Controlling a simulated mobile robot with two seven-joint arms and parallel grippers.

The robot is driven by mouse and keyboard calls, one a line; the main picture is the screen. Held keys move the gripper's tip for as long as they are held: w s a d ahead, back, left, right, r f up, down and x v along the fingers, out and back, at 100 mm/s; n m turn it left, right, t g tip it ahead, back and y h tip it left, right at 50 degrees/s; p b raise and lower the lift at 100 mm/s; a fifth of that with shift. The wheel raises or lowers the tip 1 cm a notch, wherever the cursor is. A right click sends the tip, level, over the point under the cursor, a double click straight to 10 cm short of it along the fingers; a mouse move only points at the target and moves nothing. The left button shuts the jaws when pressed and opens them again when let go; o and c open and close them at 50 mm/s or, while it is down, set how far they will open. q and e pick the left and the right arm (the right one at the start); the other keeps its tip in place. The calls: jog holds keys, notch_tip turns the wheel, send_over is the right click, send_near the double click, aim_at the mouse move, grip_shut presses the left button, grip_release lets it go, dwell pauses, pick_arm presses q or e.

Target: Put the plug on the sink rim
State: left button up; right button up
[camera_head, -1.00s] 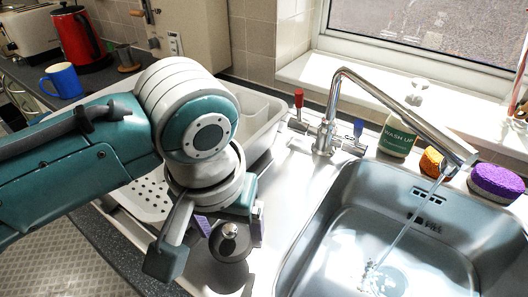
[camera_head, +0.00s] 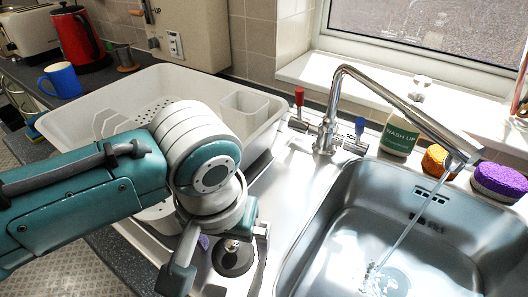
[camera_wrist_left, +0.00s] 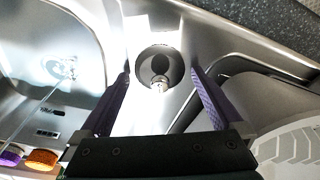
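The plug (camera_head: 233,260) is a dark round disc with a shiny metal knob. It appears to lie flat on the bright steel sink rim (camera_head: 283,200), left of the basin. My left gripper (camera_head: 233,246) is right over it, pointing down, with one finger on either side. In the left wrist view the plug (camera_wrist_left: 160,62) sits between the two purple-padded fingers (camera_wrist_left: 160,72), with a small gap on each side, so the gripper looks open. Whether the plug's underside fully touches the steel is hidden. My right gripper is not in view.
The steel basin (camera_head: 335,225) is right of the plug, with water running from the tap (camera_head: 335,110). A white dish rack (camera_head: 85,115) stands behind my left arm. A wash-up bottle (camera_head: 398,138), orange sponge (camera_head: 434,160) and purple sponge (camera_head: 497,182) line the back edge.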

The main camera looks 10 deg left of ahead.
aim_at(230, 264)
pick_arm(q)
notch_tip(230, 264, up, 11)
jog(key=s+p, duration=0.2)
jog(key=p, duration=0.1)
jog(key=s+a+m+t, duration=0.1)
jog(key=s+a, duration=0.3)
jog(key=s, duration=0.2)
jog(key=s+a+r+m, duration=0.1)
jog(key=s+a, duration=0.2)
jog(key=s, duration=0.4)
jog(key=shift+a+r+m+t, duration=0.15)
jog(key=shift+a+m+t, duration=0.15)
jog(key=shift+a+t, duration=0.1)
